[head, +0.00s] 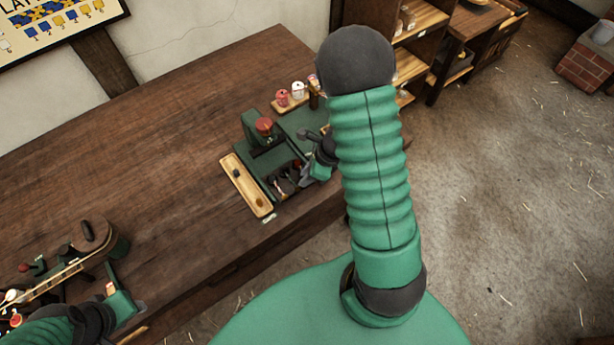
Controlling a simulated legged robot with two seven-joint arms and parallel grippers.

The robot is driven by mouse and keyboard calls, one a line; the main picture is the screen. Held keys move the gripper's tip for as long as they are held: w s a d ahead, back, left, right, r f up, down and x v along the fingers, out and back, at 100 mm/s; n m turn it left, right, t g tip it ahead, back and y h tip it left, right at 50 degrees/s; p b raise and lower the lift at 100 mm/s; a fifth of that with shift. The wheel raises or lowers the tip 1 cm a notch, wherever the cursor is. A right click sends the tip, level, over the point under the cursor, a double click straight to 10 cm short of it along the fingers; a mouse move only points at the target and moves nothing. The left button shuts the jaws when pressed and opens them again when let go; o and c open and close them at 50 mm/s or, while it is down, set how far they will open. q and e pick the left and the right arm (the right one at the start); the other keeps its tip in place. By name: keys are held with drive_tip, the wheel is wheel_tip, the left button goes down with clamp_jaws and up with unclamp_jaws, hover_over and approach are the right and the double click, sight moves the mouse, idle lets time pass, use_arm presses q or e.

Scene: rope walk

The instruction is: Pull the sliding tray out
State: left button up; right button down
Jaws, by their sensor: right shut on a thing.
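A dark green unit (256,137) with a red knob stands on the wooden bench. At its front is the sliding tray (279,190), a green tray with dark compartments holding several small items. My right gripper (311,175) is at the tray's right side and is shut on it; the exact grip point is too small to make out. My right forearm hides the bench to the right of it. My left gripper (126,300) is at the lower left, away from the tray, beside another green and wooden fixture (92,240). Its fingers are partly hidden.
A long light wooden tray (246,186) lies along the unit's left side. Small spools (290,95) stand on a wooden strip behind it. The bench top (150,150) is clear at the middle left. Shelves (420,20) stand at the back right.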

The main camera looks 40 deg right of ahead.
drive_tip(key=c, duration=1.3)
unclamp_jaws()
drive_tip(key=shift+s+f, duration=0.15)
drive_tip(key=shift+s, duration=0.05)
drive_tip(key=shift+d+r, duration=0.1)
drive_tip(key=shift+r, duration=0.25)
drive_tip(key=p+v, duration=0.4)
drive_tip(key=v, duration=1.2)
drive_tip(key=shift+p, duration=0.3)
drive_tip(key=shift+d, duration=0.1)
